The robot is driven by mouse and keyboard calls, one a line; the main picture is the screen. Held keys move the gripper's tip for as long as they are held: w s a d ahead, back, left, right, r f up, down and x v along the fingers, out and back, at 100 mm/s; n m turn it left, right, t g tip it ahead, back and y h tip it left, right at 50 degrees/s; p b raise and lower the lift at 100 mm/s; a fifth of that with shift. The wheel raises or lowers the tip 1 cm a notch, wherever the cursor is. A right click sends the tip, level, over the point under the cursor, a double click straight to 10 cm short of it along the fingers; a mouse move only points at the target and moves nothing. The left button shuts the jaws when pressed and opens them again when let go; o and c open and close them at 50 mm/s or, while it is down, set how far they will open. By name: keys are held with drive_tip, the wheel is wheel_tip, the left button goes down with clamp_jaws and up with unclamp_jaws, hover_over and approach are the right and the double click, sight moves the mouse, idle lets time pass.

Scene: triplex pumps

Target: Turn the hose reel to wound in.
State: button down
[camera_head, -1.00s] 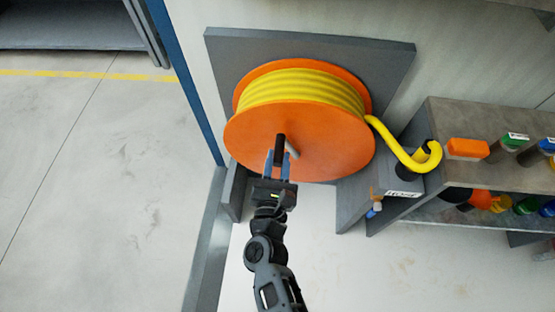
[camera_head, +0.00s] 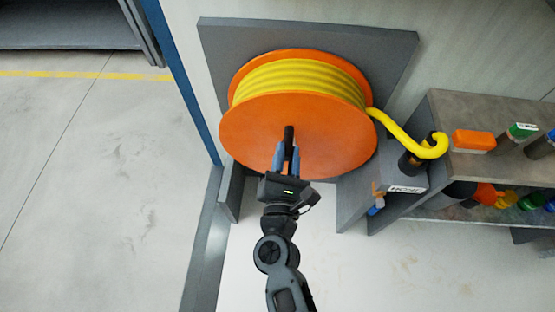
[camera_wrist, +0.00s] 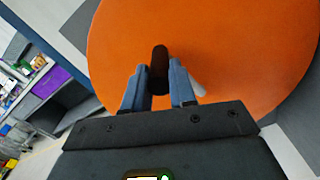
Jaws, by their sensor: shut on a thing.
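The hose reel has an orange front disc (camera_head: 255,130) and yellow hose (camera_head: 300,80) wound on its drum. It is mounted on a grey backboard (camera_head: 225,50). A dark crank handle (camera_head: 289,133) sticks out from the disc's face. My gripper (camera_head: 286,158), with blue fingers, is shut on the handle. In the wrist view the dark handle (camera_wrist: 159,68) stands between the fingers of my gripper (camera_wrist: 160,85), in front of the orange disc (camera_wrist: 230,50). A light grey hub stub (camera_wrist: 197,88) shows beside the right finger. The hose's free end (camera_head: 405,138) runs right to a dark holder.
A grey shelf unit (camera_head: 440,170) stands to the right with an orange box (camera_head: 473,140) and several capped bottles. A label plate (camera_head: 406,189) is below the hose end. A blue post (camera_head: 182,80) is at left, with open floor (camera_head: 80,190) beyond it.

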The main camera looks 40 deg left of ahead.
drive_tip(key=shift+w+d+m+b, duration=0.3)
drive_tip(key=shift+d+m+b, duration=0.2)
drive_tip(key=shift+m, duration=0.1)
drive_tip(key=shift+w+d+m+b, duration=0.35)
drive_tip(key=shift+d+m, duration=0.15)
drive_tip(key=shift+m, duration=0.1)
drive_tip(key=c, duration=0.9)
unclamp_jaws()
drive_tip(key=shift+r, duration=0.1)
drive_tip(key=shift+s, duration=0.1)
drive_tip(key=shift+v, duration=3.85)
drive_tip(key=shift+d, duration=0.15)
